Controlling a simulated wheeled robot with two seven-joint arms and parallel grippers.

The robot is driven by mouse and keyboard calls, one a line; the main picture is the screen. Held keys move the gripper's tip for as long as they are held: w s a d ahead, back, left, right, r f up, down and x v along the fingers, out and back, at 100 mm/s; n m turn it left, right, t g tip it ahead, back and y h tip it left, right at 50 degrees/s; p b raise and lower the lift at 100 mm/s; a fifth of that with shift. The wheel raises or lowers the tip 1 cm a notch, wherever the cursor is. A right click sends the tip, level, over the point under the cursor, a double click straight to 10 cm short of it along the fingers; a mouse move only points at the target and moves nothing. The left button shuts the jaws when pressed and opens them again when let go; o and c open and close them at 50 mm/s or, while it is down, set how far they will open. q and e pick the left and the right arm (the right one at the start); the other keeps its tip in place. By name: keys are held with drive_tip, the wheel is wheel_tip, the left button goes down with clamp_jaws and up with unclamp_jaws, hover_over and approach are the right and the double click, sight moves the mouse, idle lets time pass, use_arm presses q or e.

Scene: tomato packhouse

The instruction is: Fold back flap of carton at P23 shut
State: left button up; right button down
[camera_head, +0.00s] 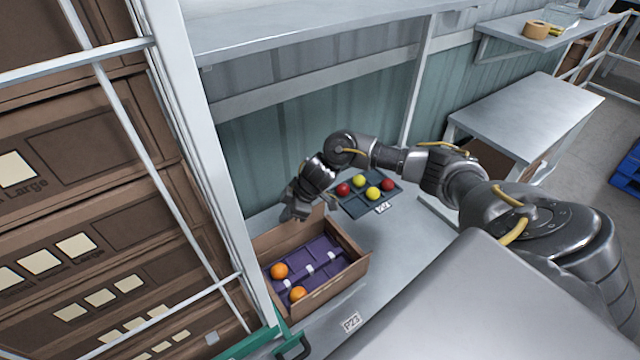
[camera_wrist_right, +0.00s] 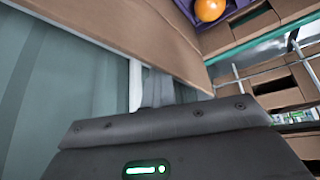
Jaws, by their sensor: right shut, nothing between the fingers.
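The open brown carton (camera_head: 327,291) stands on the bench above the P23 label (camera_head: 351,322). Inside are a purple insert (camera_head: 312,252) and two orange tomatoes (camera_head: 279,271). The back flap (camera_head: 290,236) stands up at the carton's far side; it also shows as a broad brown panel in the right wrist view (camera_wrist_right: 140,30). My right gripper (camera_head: 288,214) is shut and empty, just behind and above this flap. In the wrist view its fingers (camera_wrist_right: 152,90) are beside the flap's edge; I cannot tell whether they touch. My left gripper is out of view.
A dark tray (camera_head: 352,208) with red and yellow tomatoes sits right of the carton, under my right arm. A white rack post (camera_head: 215,150) and stacked cartons (camera_head: 60,190) stand close at the left.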

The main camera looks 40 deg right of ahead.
sight(292, 223)
drive_tip(key=s+f, duration=0.2)
drive_tip(key=shift+d+f+g, duration=0.2)
drive_tip(key=shift+f+g, duration=0.15)
drive_tip(key=shift+g, duration=0.05)
drive_tip(key=shift+w+d+f, duration=0.15)
drive_tip(key=shift+w+f, duration=0.05)
drive_tip(key=shift+w, duration=0.2)
drive_tip(key=shift+w+d, duration=0.1)
drive_tip(key=shift+w, duration=0.15)
drive_tip(key=shift+s+p, duration=0.15)
drive_tip(key=shift+p, duration=0.25)
drive_tip(key=shift+s+r+p, duration=0.25)
drive_tip(key=shift+s+p, duration=0.05)
drive_tip(key=shift+s, duration=0.1)
drive_tip(key=shift+s+a+r, duration=0.15)
drive_tip(key=shift+s+a, duration=0.05)
drive_tip(key=shift+s, duration=0.2)
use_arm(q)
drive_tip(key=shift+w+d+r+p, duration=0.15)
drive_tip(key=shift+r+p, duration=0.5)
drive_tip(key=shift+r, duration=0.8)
use_arm(e)
drive_tip(key=shift+s+a+f, duration=0.1)
drive_tip(key=shift+s+f, duration=1.65)
drive_tip(key=shift+s, duration=0.25)
